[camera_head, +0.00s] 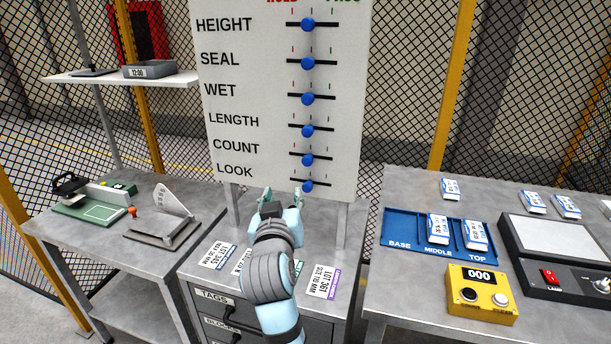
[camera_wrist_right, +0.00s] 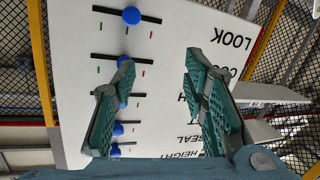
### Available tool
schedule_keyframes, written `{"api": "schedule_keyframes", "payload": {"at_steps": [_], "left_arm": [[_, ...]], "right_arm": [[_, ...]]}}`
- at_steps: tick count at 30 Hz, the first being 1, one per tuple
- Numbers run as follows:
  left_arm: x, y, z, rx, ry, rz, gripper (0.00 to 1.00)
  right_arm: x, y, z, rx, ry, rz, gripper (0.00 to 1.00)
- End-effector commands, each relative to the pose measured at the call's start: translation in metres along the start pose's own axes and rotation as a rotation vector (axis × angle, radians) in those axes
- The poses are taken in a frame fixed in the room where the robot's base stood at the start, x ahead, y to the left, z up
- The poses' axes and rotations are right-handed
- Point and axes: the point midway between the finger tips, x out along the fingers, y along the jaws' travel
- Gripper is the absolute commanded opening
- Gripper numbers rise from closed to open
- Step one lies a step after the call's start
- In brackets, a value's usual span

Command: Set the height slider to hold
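The white slider board (camera_head: 230,110) stands upright at the centre back. The height slider (camera_head: 308,24) is a blue knob on the board's top row, about midway along its track, between the red mark and the green mark. My right gripper (camera_head: 281,196) is in front of the board's lower edge, well below the height slider. In the right wrist view its two fingers (camera_wrist_right: 158,80) are spread apart with nothing between them, facing the board. The HEIGHT label (camera_wrist_right: 174,155) shows low in that view; which knob there is its own is hard to tell. My left gripper is out of view.
Several other blue knobs sit below on the board, the look knob (camera_head: 307,187) lowest. A cabinet (camera_head: 215,285) with lot tags lies under my right arm. A blue tray (camera_head: 400,223) and yellow counter box (camera_head: 481,292) are on the right table. A stamp press (camera_head: 85,200) is at left.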

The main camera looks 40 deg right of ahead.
Motion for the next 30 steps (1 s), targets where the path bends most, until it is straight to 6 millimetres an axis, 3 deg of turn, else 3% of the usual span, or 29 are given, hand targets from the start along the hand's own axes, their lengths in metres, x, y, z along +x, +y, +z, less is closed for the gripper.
{"api": "schedule_keyframes", "payload": {"at_steps": [1, 3, 6, 8, 11, 13, 24, 30], "left_arm": [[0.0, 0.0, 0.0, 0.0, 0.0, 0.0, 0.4], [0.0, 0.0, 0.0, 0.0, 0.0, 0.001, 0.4], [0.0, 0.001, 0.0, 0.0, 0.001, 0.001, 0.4], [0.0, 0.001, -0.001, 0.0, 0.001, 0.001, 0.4], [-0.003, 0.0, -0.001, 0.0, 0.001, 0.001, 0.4], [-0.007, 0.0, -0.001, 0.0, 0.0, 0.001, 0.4], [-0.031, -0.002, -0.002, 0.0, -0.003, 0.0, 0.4], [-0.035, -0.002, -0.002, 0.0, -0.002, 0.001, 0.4]], "right_arm": [[0.0, 0.007, -0.059, 0.05, 0.104, 0.063, 0.4], [-0.01, 0.024, -0.136, 0.103, 0.245, 0.161, 0.4], [-0.035, 0.048, -0.214, 0.152, 0.39, 0.267, 0.4], [-0.046, 0.057, -0.238, 0.166, 0.437, 0.303, 0.4], [-0.048, 0.065, -0.257, 0.17, 0.467, 0.329, 0.4], [-0.039, 0.07, -0.263, 0.168, 0.469, 0.332, 0.4], [0.046, 0.106, -0.302, 0.168, 0.462, 0.332, 0.4], [0.067, 0.113, -0.31, 0.171, 0.462, 0.329, 0.4]]}}
